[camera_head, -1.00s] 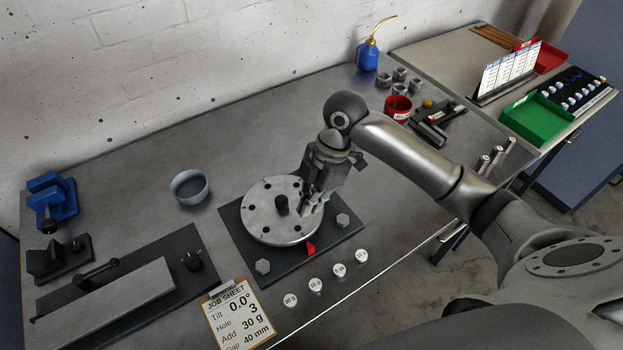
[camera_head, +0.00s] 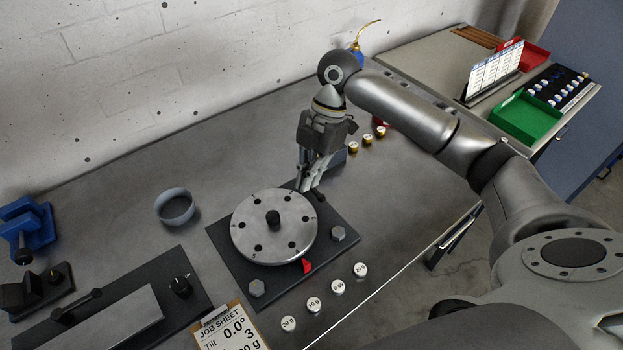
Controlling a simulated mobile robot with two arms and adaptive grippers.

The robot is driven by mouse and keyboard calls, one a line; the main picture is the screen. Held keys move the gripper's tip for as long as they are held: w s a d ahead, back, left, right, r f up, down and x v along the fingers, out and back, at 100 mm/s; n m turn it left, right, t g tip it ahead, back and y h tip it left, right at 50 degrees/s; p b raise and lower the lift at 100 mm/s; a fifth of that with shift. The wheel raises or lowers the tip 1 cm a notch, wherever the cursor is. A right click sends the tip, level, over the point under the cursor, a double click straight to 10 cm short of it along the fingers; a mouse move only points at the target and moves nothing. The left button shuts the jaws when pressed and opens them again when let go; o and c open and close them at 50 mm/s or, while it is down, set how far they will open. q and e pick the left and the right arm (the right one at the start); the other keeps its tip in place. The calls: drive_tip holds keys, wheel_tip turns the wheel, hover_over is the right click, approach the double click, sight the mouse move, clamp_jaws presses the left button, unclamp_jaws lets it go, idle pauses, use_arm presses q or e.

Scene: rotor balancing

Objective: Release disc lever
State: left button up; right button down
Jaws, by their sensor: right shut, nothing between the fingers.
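A round grey metal disc (camera_head: 262,248) with several holes and a dark centre knob (camera_head: 273,217) sits on a dark base plate (camera_head: 229,260). A red pointer (camera_head: 307,266) shows at its front edge. A small dark piece (camera_head: 320,195), possibly the disc lever, shows at the disc's far right edge, partly hidden by my fingers. My right gripper (camera_head: 311,188) points down just behind the disc's far right rim, beside that dark piece. It is shut and empty; I cannot tell whether it touches the piece. My left gripper is out of view.
Two hex bolts (camera_head: 338,233) stand on the plate. Several labelled weights (camera_head: 337,286) lie in front. A grey-blue bowl (camera_head: 175,206) is at left, a job sheet (camera_head: 233,331) at the front. A green bin (camera_head: 529,118) stands on the right-hand table.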

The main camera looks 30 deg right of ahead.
sight(309, 210)
drive_tip(key=p+x, duration=0.1)
drive_tip(key=x, duration=0.6)
drive_tip(key=shift+s+a+f, duration=0.1)
drive_tip(key=shift+s, duration=0.05)
drive_tip(key=d, duration=0.1)
drive_tip(key=w+d+f+p, duration=0.1)
drive_tip(key=shift+d+f, duration=0.15)
drive_tip(key=shift+d, duration=0.15)
drive_tip(key=shift+w+d+f, duration=0.15)
drive_tip(key=shift+w+d, duration=0.05)
drive_tip(key=shift+d, duration=0.3)
